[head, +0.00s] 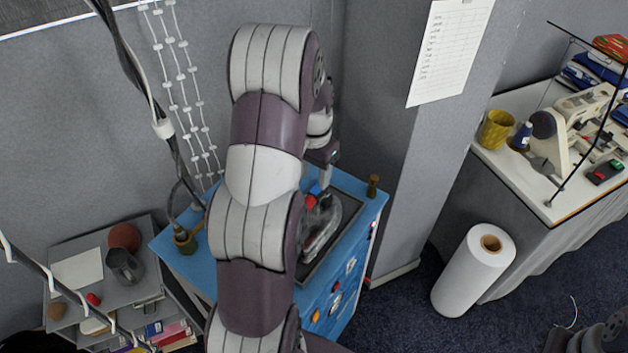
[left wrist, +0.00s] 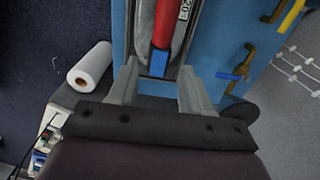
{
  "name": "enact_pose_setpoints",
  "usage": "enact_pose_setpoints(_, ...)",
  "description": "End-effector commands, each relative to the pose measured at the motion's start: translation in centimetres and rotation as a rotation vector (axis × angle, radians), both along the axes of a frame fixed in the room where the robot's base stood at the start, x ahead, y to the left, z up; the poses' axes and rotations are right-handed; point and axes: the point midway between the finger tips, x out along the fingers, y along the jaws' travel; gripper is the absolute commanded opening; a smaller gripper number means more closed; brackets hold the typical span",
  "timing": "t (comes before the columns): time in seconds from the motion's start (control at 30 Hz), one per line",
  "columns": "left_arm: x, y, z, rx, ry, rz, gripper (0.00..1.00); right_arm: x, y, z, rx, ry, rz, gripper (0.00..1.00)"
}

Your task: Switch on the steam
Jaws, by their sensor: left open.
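A blue cabinet (head: 182,262) stands against the grey wall in the head view. A pale iron (head: 332,228) with red parts lies on its dark top pad, partly hidden by my left arm. My left gripper (head: 322,178) points down over the cabinet, close to the iron; its fingertips are hard to make out there. In the left wrist view my left gripper (left wrist: 160,72) is open, with a red bar ending in a blue block (left wrist: 159,62) beyond and between its fingers. A brass fitting with a blue lever (left wrist: 234,74) is on the blue surface to the right. I cannot tell which part switches the steam.
A brass fitting (head: 185,240) with a hose sits at the cabinet's left corner. A grey shelf (head: 75,310) stands at the left. A white roll (head: 474,270) stands by the sewing table (head: 538,206) at the right. Cables hang at the upper left.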

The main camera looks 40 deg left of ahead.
Motion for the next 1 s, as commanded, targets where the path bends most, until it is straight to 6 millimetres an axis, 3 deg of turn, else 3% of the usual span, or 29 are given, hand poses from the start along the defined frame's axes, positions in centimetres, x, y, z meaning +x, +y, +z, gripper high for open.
enact_pose_setpoints(0.03,-0.1,0.0,-0.5,-0.002,0.005,0.0,0.49,0.0,0.0,1.1,0.0,0.0,0.0,0.0)
enact_pose_setpoints(0.23,0.0,0.0,-3.4,-0.001,0.002,0.0,0.49,0.0,0.0,2.0,0.0,0.0,0.0,0.0)
enact_pose_setpoints(0.53,0.0,0.0,-4.0,0.001,-0.002,0.0,0.49,0.0,0.0,1.9,0.0,0.001,0.0,0.0)
enact_pose_setpoints(0.6,0.0,0.0,-4.0,0.001,-0.002,0.0,0.26,0.0,0.0,1.9,0.0,0.001,0.0,0.0)
enact_pose_setpoints(0.7,0.0,0.0,-4.0,0.001,-0.002,0.0,0.0,0.0,0.0,1.9,0.0,0.0,0.0,0.0)
enact_pose_setpoints(0.87,0.2,0.0,-4.1,-0.002,0.016,-0.001,0.0,0.0,0.0,1.9,0.0,0.0,0.0,0.0)
enact_pose_setpoints(1.0,0.7,0.0,-4.0,-0.006,0.133,-0.003,0.0,0.0,0.0,1.6,0.0,0.0,0.0,0.0)
